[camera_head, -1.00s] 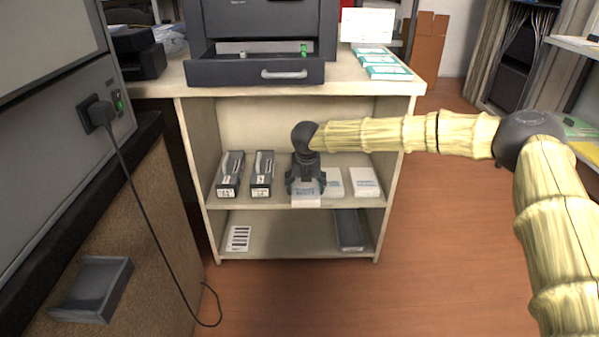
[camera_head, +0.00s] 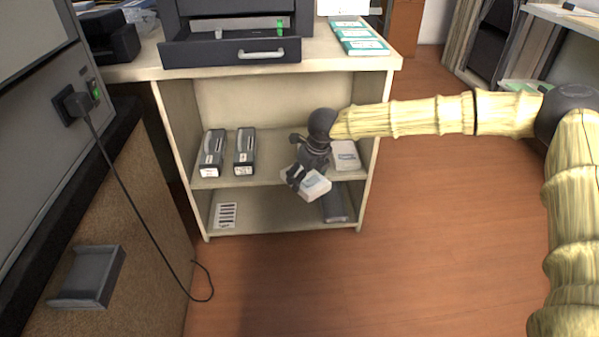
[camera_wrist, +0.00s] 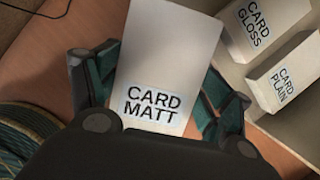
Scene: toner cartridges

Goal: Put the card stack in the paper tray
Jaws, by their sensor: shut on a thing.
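My gripper (camera_head: 308,182) is shut on a white card stack (camera_head: 314,188) and holds it tilted in front of the cabinet's middle shelf. In the wrist view the held stack (camera_wrist: 165,62) reads "CARD MATT" and sits between the two fingers of my gripper (camera_wrist: 160,100). The printer's dark paper tray (camera_head: 230,52) is pulled out above the cabinet top, with a silver handle on its front. A small green part (camera_head: 280,27) shows inside it. Two more white stacks, "CARD GLOSS" (camera_wrist: 252,22) and "CARD PLAIN" (camera_wrist: 283,77), lie beyond the held one in the wrist view.
Two dark cartridge boxes (camera_head: 244,152) stand on the middle shelf (camera_head: 268,172). A barcode-like label (camera_head: 226,214) and a dark box (camera_head: 336,206) are on the bottom shelf. Teal-edged packs (camera_head: 362,42) lie right of the printer. A cord hangs at left. Floor at right is clear.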

